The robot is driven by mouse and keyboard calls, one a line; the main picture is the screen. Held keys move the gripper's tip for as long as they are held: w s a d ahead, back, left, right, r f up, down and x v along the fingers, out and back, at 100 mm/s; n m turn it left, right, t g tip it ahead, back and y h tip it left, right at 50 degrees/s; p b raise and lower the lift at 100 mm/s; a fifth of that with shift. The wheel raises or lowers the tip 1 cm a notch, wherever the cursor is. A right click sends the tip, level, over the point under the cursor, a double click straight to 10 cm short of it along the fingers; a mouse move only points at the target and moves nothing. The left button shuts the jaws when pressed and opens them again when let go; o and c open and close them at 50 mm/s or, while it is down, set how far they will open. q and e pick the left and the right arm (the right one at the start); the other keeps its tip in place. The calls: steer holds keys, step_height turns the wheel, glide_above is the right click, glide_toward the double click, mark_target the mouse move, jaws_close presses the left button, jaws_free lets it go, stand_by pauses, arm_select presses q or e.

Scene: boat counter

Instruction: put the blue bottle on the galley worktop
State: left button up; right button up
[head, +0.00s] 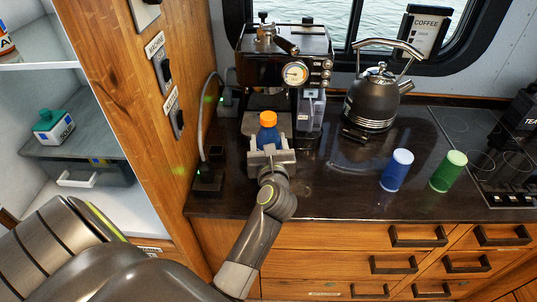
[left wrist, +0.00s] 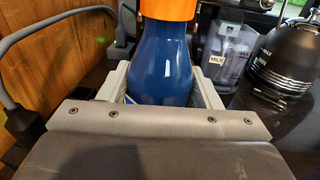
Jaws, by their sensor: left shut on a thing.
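The blue bottle (head: 268,134) with an orange cap stands upright at the front of the coffee machine in the head view. It fills the middle of the left wrist view (left wrist: 161,65), its cap cut off by the top edge. My left gripper (head: 271,154) is shut on the bottle, with one finger on each side of it. The bottle's base is hidden behind the gripper, so I cannot tell whether it touches a surface. The dark galley worktop (head: 330,190) runs along below the window. My right gripper is not in view.
The coffee machine (head: 258,62) stands right behind the bottle, with a milk container (head: 311,112) beside it. A kettle (head: 372,102), a blue cup (head: 396,170) and a green cup (head: 448,171) stand to the right. A cable runs left of the gripper. The worktop's front middle is clear.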

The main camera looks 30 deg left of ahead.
arm_select(q)
steer(key=shift+f, duration=1.85)
steer(key=shift+f, duration=0.1)
steer(key=o, duration=1.4)
steer(key=shift+f, duration=0.1)
steer(key=shift+o, duration=0.2)
steer(key=shift+d, duration=0.1)
